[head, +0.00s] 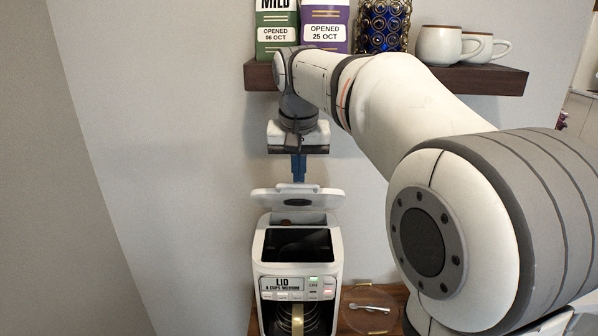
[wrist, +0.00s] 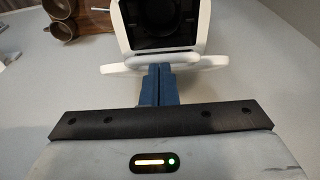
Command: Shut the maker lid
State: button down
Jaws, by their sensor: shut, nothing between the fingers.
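The white coffee maker (head: 255,262) stands below the shelf, its front panel marked "LID". Its lid (head: 270,199) is raised at the back of the top, apart from the body at the front, so the top is open. My gripper (head: 298,179) points down from above, with its blue fingers shut together and empty. The fingertips are right at the lid's upper edge. In the wrist view the shut fingers (wrist: 158,72) reach the white lid (wrist: 210,62), with the maker's dark top (wrist: 160,15) beyond. I cannot tell whether they touch the lid.
A dark wall shelf (head: 480,79) above holds a green bag (head: 276,30), a purple bag (head: 324,28), a blue and gold jar and white mugs (head: 438,45). A glass plate with a spoon (head: 370,308) lies right of the maker. The wall to the left is bare.

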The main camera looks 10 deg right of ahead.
jog(key=s+f+b, duration=0.1)
jog(key=b, duration=0.1)
jog(key=s+f+t+b, duration=0.1)
jog(key=f+b, duration=0.1)
jog(key=b, duration=0.1)
jog(key=s+f+t+b, duration=0.1)
jog(key=b, duration=0.1)
jog(key=shift+s+a+f+h, duration=0.15)
jog(key=shift+s+a+h, duration=0.15)
jog(key=shift+s+a, duration=0.1)
